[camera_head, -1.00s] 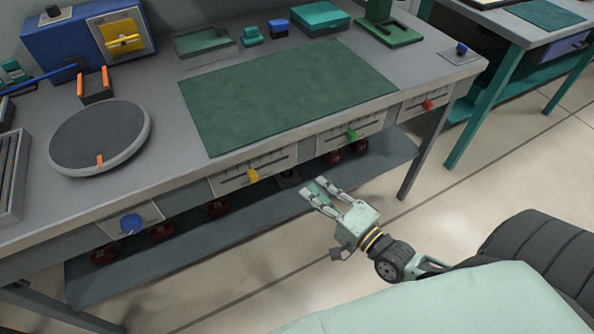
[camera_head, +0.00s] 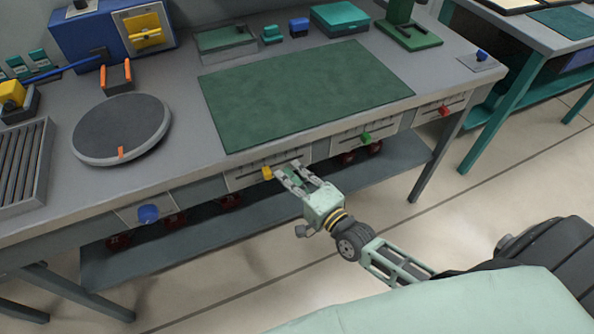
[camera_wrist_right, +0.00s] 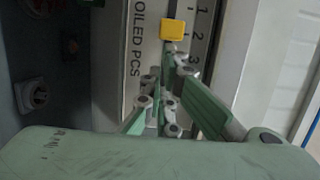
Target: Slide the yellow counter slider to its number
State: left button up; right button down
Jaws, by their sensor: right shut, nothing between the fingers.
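The yellow counter slider (camera_head: 267,173) sits on a pale scale panel (camera_head: 240,182) on the front of the workbench. In the right wrist view the yellow slider (camera_wrist_right: 173,29) is a small block beside the numbers, close to the 2; part of the lettering reads "OILED PCS". My right gripper (camera_head: 286,168) is shut and empty, its fingertips just right of the slider in the head view. In the right wrist view the fingertips (camera_wrist_right: 175,52) point at the panel just below the slider. I cannot tell if they touch it. My left gripper is not in view.
A green slider (camera_head: 366,138) and a red slider (camera_head: 445,111) sit on similar panels to the right. A blue knob (camera_head: 148,214) is to the left. A lower shelf (camera_head: 330,184) runs under the bench. The floor in front is clear.

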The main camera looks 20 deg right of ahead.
aim_at(258, 173)
jog(key=a+p, duration=0.1)
jog(key=a, duration=0.6)
jog(key=shift+d, duration=0.1)
dwell(0.4)
